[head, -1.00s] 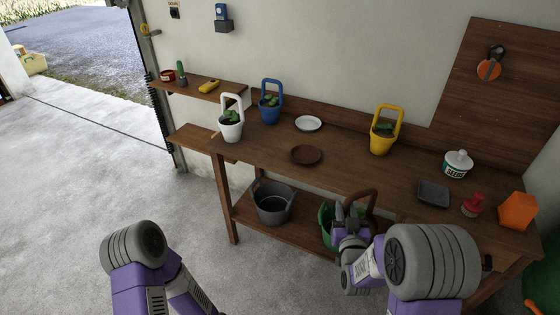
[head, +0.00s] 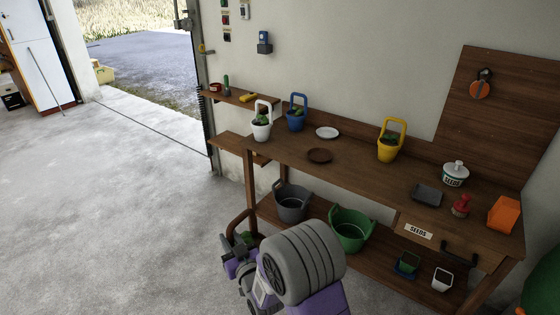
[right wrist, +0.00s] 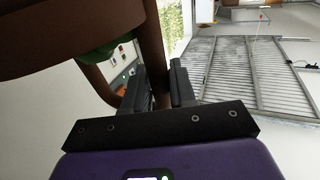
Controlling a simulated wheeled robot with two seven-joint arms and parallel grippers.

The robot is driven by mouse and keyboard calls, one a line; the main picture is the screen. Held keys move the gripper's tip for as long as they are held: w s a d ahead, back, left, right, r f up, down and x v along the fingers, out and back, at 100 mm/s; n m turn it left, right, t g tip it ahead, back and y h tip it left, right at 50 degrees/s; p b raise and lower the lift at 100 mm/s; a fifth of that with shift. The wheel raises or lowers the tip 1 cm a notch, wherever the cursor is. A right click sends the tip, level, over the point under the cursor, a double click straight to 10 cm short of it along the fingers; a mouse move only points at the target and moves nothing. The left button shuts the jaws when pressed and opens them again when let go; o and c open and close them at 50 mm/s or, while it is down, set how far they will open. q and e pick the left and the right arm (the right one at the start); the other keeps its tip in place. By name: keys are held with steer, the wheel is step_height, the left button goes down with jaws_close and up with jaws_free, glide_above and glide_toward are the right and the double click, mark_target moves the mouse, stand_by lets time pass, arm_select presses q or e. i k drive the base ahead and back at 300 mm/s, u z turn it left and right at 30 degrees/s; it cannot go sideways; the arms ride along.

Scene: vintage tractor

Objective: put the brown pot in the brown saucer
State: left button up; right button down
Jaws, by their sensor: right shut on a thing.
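The brown saucer (head: 319,155) lies empty on the bench top, in front of the white saucer (head: 327,132). My right gripper (head: 238,252) is shut on the arched handle of the brown pot (head: 236,222). It is off the bench's front left corner, lower in the picture than the saucer and apart from it. My arm hides most of the pot in the head view. In the right wrist view the pot's brown body (right wrist: 60,45) and handle show close up, with a bit of green plant, between the fingers (right wrist: 157,85). My left gripper is out of view.
White (head: 261,126), blue (head: 296,118) and yellow (head: 389,146) potted plants stand around the saucers on the bench (head: 350,172). A grey bucket (head: 291,207) and a green bucket (head: 349,232) are on the lower shelf. Open floor lies to the left.

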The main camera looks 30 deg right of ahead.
mark_target(320, 156)
steer(key=u, duration=0.6)
steer(key=i, duration=1.2)
steer(key=z, duration=0.55)
steer(key=i, duration=0.7)
steer(key=z, duration=1.25)
steer(key=i, duration=0.55)
steer(key=z, duration=0.55)
